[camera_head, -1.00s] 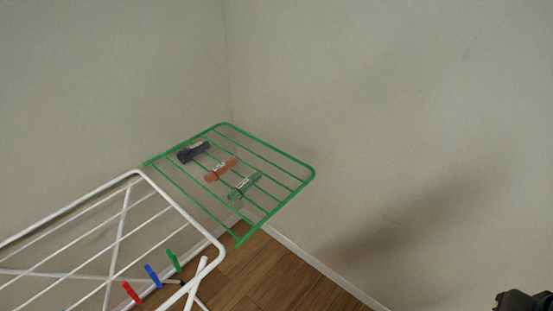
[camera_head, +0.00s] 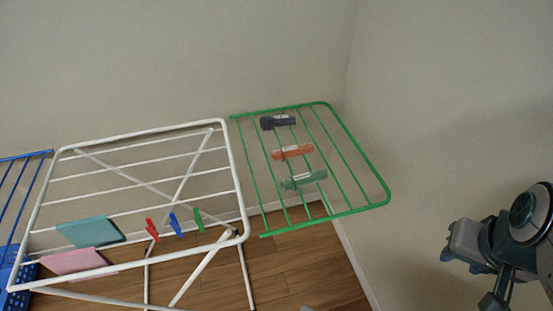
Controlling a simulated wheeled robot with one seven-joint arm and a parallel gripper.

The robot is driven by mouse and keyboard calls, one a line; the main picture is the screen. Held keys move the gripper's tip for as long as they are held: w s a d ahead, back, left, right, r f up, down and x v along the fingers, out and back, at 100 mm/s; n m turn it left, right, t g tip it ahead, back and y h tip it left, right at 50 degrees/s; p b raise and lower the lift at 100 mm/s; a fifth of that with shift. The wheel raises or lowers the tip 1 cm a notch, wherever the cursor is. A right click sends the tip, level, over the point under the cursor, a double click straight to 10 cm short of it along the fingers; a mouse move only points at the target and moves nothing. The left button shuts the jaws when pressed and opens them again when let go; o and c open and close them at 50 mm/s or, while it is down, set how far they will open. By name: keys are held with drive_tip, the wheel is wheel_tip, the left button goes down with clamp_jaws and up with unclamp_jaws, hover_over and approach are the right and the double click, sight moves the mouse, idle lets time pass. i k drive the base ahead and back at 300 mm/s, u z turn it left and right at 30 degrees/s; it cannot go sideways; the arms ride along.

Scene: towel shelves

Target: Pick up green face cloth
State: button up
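A folded teal-green cloth (camera_head: 90,231) lies on the white drying rack (camera_head: 140,131), just behind a folded pink cloth (camera_head: 74,261). A rolled green item with a pale label (camera_head: 304,180) lies across the bars of the green rack (camera_head: 375,190), nearest of the rolls there. I cannot tell for sure whether the rolls are cloths. My arm shows at the lower right, well apart from both racks and touching nothing. My gripper's fingers cannot be made out there, so its opening is unclear.
An orange roll (camera_head: 292,152) and a dark roll (camera_head: 278,121) share the green rack. Red (camera_head: 152,229), blue (camera_head: 175,224) and green (camera_head: 198,220) clips sit on the white rack. A blue rack (camera_head: 36,156) and a blue basket (camera_head: 22,275) stand at the left. Walls close the corner behind.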

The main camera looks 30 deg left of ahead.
sight(293, 183)
drive_tip(key=u, duration=0.85)
drive_tip(key=i, duration=0.8)
drive_tip(key=u, duration=0.65)
